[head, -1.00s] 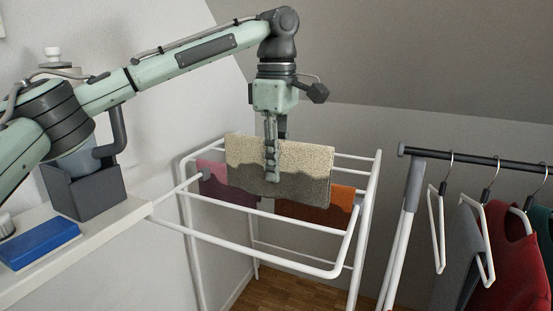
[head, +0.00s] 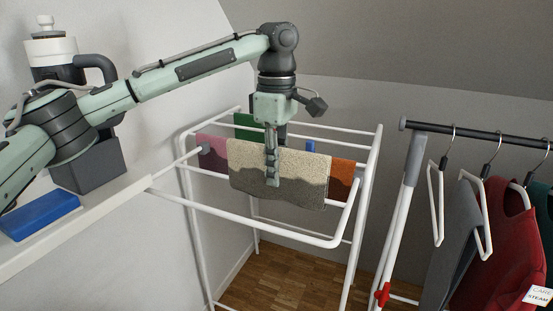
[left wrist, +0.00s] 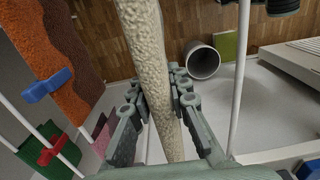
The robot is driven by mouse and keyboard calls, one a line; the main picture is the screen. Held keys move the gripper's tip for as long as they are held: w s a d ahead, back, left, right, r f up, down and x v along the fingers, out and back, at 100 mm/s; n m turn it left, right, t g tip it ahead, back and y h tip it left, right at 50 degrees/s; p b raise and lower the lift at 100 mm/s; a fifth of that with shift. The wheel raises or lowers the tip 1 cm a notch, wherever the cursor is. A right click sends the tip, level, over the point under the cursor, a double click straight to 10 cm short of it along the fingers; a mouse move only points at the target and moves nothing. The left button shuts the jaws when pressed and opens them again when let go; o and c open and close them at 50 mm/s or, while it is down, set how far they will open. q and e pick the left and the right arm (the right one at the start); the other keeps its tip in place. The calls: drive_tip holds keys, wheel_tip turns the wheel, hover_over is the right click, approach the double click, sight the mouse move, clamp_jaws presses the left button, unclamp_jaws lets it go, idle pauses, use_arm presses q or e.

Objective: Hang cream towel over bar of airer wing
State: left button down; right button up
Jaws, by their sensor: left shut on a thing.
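The cream towel (head: 240,160), with a darker grey-brown lower part, is in my left gripper (head: 272,182), which is shut on it near its upper edge. It hangs down in front of the pink and orange cloths on the white airer (head: 290,236). In the left wrist view the towel (left wrist: 147,45) is a thick strip between my gripper's fingers (left wrist: 160,100), with a white bar (left wrist: 240,85) apart to its right. I cannot tell whether the towel touches a bar below. My right gripper is not in view.
Pink cloth (head: 212,150), orange cloth (head: 341,178) and green cloth (head: 247,127) hang on the airer. Blue (left wrist: 47,85) and red pegs (left wrist: 55,150) show beside the towel. A clothes rail (head: 480,142) stands at right, and a shelf with a blue box (head: 40,216) at left.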

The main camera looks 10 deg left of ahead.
sight(276, 198)
use_arm(q)
drive_tip(key=shift+f, duration=1.45)
drive_tip(key=shift+f+p, duration=0.3)
drive_tip(key=shift+f, duration=2.3)
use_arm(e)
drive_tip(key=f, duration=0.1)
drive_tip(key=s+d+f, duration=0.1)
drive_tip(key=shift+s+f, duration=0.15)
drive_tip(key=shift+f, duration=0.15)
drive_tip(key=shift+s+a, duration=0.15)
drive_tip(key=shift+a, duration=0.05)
use_arm(q)
drive_tip(key=c, duration=1.3)
unclamp_jaws()
drive_tip(key=shift+c, duration=0.2)
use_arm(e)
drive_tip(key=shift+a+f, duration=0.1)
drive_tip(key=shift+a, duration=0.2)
